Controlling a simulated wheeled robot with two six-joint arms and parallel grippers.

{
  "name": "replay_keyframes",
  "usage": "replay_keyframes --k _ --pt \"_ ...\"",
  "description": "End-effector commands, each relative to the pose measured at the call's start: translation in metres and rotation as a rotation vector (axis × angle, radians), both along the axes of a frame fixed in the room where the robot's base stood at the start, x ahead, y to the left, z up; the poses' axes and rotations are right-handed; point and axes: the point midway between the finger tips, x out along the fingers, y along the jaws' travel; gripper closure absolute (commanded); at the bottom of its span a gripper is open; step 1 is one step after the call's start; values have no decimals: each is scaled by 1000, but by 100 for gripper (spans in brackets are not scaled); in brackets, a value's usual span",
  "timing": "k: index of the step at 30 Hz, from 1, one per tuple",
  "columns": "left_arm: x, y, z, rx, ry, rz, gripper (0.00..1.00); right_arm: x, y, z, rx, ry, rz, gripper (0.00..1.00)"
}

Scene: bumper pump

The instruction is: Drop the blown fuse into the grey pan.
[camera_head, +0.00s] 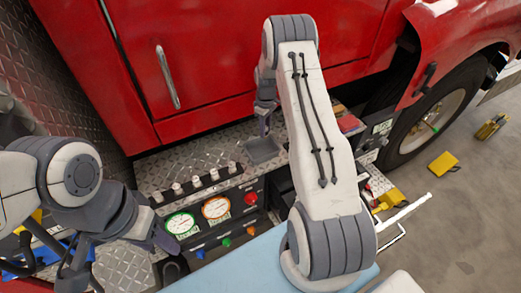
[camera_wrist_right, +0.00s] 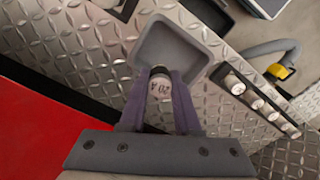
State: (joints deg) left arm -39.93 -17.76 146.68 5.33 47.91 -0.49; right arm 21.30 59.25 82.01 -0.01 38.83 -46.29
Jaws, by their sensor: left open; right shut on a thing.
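The grey pan (camera_head: 264,149) is a small square tray on the tread-plate bumper deck. It shows empty in the right wrist view (camera_wrist_right: 178,45). My right gripper (camera_head: 265,126) is above the pan, pointing down. In the right wrist view its two purple fingers are shut on a fuse (camera_wrist_right: 160,88), a pale cylinder with a dark end and a "20 A" label. The fuse overlaps the pan's near part in that view; its height above it is unclear. In the head view the fuse is hard to make out. My left gripper (camera_head: 150,238) is open at the left, near the gauges.
A row of several silver knobs (camera_head: 195,181) stands along the deck's front edge, left of the pan. Below are a green-ringed gauge (camera_head: 180,224), an orange-ringed gauge (camera_head: 216,208) and a red button (camera_head: 251,198). The red truck cab (camera_head: 205,60) rises behind the deck.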

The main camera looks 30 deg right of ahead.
Motion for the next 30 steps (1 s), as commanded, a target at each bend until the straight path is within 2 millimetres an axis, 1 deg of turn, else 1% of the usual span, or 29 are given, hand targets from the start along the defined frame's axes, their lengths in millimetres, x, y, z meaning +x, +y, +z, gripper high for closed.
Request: replay_keyframes --k 15,19,26,27,28,29,30 --pt "0 0 -31 0 0 5 50 2 3 -54 0 -1 4 100" --pt "0 0 -33 0 1 6 50 2 3 -58 0 -1 3 100" --pt "0 0 -32 0 1 6 50 1 3 -58 0 -1 3 100" --pt "0 0 -32 0 1 6 50 1 3 -58 0 -1 3 54" --pt "0 0 -32 0 1 6 50 1 3 -58 0 -1 3 42" --pt "0 0 -32 0 1 6 50 2 3 -58 0 -1 3 34" --pt "0 0 -32 0 1 6 50 2 3 -58 0 -1 3 34"
